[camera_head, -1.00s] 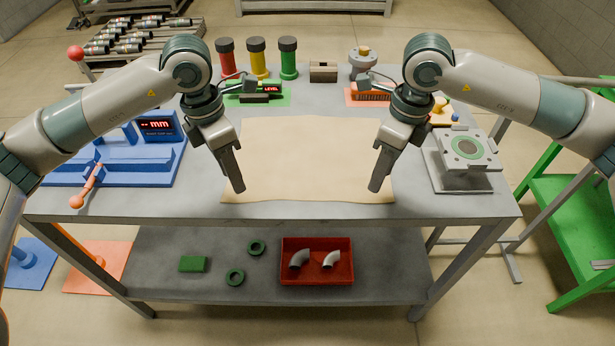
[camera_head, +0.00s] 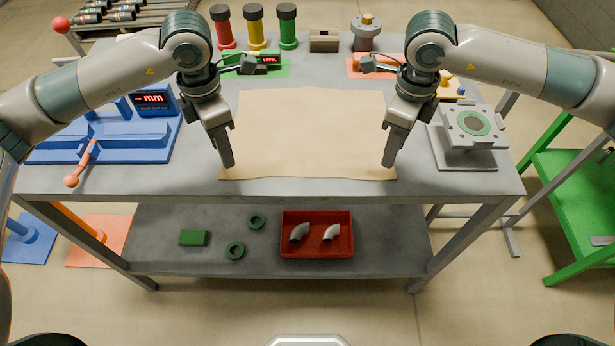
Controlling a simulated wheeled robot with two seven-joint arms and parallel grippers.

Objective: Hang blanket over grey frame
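A flat tan sheet (camera_head: 308,130), the only cloth-like thing in view, lies spread on the grey workbench (camera_head: 310,188), its near edge close to the bench's front edge. I cannot tell if it is the blanket. My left gripper (camera_head: 226,163) points down over the sheet's near left corner. My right gripper (camera_head: 390,163) points down over its near right corner. No sheet shows lifted at either gripper. Both grippers are seen side-on, so their finger gaps are hidden. No separate grey hanging frame stands out.
A blue measuring fixture (camera_head: 110,135) stands left, a grey fixture with a green ring (camera_head: 470,123) right. Coloured cylinders (camera_head: 255,28) stand behind. A red tray (camera_head: 317,250) sits on the lower shelf. A green stand (camera_head: 575,200) is at the right.

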